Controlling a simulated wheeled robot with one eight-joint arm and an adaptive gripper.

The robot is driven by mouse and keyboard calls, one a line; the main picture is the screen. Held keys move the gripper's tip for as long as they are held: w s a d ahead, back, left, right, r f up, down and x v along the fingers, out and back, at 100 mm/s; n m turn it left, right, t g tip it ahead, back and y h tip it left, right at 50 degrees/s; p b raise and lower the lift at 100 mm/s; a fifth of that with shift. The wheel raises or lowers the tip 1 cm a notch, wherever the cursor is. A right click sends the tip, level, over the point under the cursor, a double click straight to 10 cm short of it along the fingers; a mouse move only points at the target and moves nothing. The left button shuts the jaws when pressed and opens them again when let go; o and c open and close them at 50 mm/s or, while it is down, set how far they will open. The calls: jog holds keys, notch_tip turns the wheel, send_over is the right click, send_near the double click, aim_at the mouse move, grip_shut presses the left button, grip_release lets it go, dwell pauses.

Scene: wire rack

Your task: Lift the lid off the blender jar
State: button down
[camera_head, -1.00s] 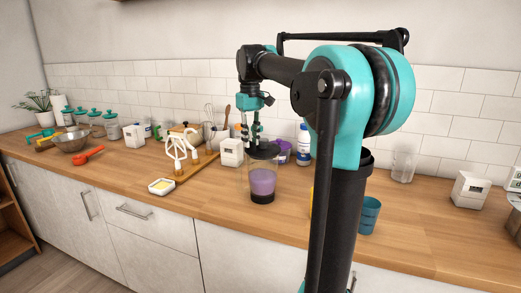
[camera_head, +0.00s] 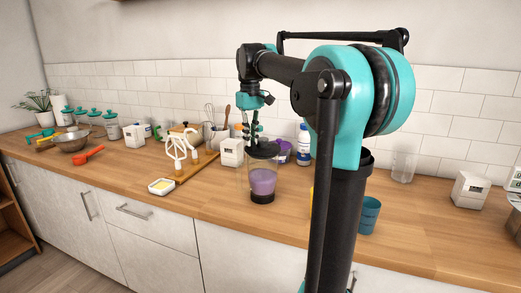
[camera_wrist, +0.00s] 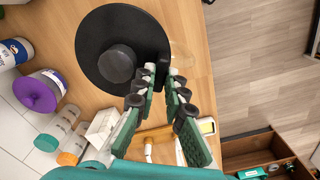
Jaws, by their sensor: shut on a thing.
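The blender jar (camera_head: 262,182) stands upright on the counter, clear-walled with purple contents and a dark base. Its lid (camera_head: 263,150) is dark and sits at the jar's top; I cannot tell if there is any gap under it. In the wrist view the lid (camera_wrist: 108,40) is a black disc with a round centre knob and a small tab at its edge. My gripper (camera_wrist: 160,84) is shut on the lid at that edge tab, with the fingertips to either side of it. In the head view my gripper (camera_head: 252,138) points down at the lid's rim. The lid hides most of the jar from the wrist camera.
A purple-lidded tub (camera_head: 283,152) and a white-and-blue bottle (camera_head: 303,145) stand behind the jar. A white box (camera_head: 231,152) and a board with a white stand are to its left. A blue cup (camera_head: 368,214) is to the right. The counter in front is clear.

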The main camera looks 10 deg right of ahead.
jog(key=shift+r, duration=1.8)
dwell(1.3)
jog(key=shift+r, duration=2.35)
